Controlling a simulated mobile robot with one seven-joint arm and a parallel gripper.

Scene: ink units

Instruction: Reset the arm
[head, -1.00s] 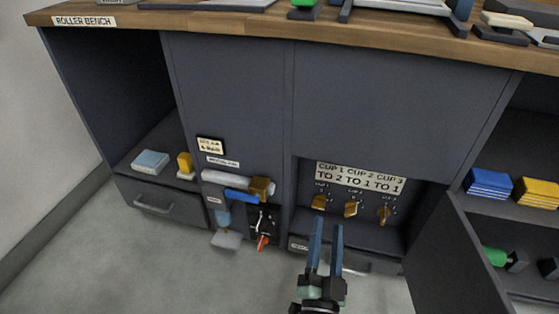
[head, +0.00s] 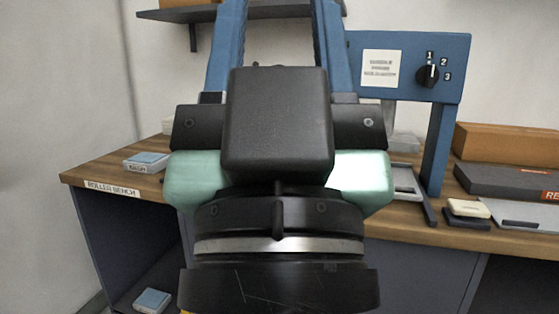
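My gripper (head: 280,25) fills the middle of the head view, very close to the camera and pointing up. Its two blue fingers stand well apart, with wall and shelf showing between them. The fingertips run out of the top of the picture. I see nothing held in the part of the gap that shows. The black wrist and pale green sides of the gripper hide the middle of the bench.
The wooden roller bench (head: 110,170) lies behind the gripper. A blue frame (head: 455,70) with a dial (head: 427,77) stands right. A blue-topped box (head: 147,162) is left, an orange-brown box (head: 510,145) far right. A wall shelf (head: 180,14) is above.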

